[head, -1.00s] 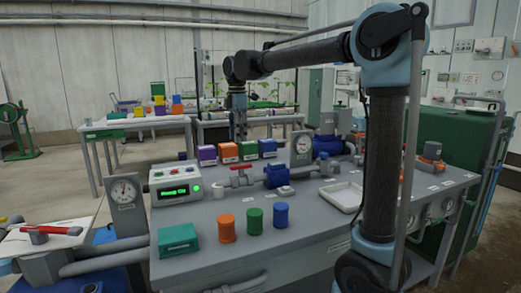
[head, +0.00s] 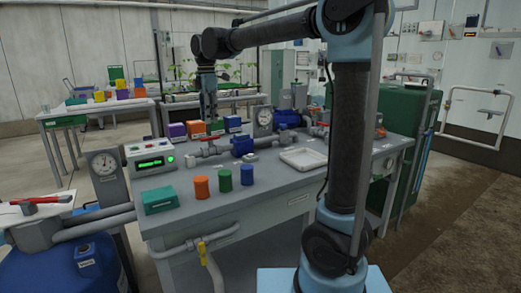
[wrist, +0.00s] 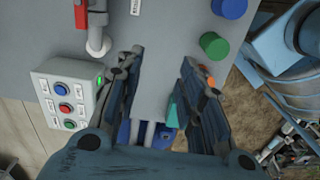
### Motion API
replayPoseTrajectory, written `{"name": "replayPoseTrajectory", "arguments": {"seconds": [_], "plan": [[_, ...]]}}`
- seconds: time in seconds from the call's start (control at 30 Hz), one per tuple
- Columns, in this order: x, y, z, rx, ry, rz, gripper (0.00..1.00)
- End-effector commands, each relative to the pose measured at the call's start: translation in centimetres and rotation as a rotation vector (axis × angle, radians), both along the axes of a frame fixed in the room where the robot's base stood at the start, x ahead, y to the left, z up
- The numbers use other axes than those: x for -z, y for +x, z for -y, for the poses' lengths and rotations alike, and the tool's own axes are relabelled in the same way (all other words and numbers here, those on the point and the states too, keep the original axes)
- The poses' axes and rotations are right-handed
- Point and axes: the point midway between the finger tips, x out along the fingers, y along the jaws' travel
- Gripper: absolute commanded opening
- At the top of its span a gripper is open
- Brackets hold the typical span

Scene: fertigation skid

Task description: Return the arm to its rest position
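My arm rises on the right of the head view and bends over the grey skid bench (head: 262,200). My gripper (head: 209,118) hangs pointing down from it, above the bench's back part. In the wrist view my gripper (wrist: 160,70) has its two fingers spread wide, with nothing between the tips. Past the fingers lie the bench top (wrist: 160,35), a controller box with buttons (wrist: 68,95), and part of a teal box (wrist: 172,112). The exact height over the bench cannot be told.
Orange (head: 201,187), green (head: 225,180) and blue (head: 246,175) cylinders stand near the bench front. A white tray (head: 303,159), a red-handled valve (head: 211,140), a gauge (head: 105,168) and a blue pump (head: 243,145) are also there. Open floor (head: 460,215) shows at the right.

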Motion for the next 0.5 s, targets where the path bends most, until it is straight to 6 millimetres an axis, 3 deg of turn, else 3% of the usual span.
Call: {"name": "replayPoseTrajectory", "arguments": {"seconds": [0.27, 0.5], "plan": [[0.6, -1.1, 3.6, 0.142, 0.012, 0.011, 0.35], [1.9, -2.3, 9.8, 0.360, 0.028, 0.026, 0.35]]}}
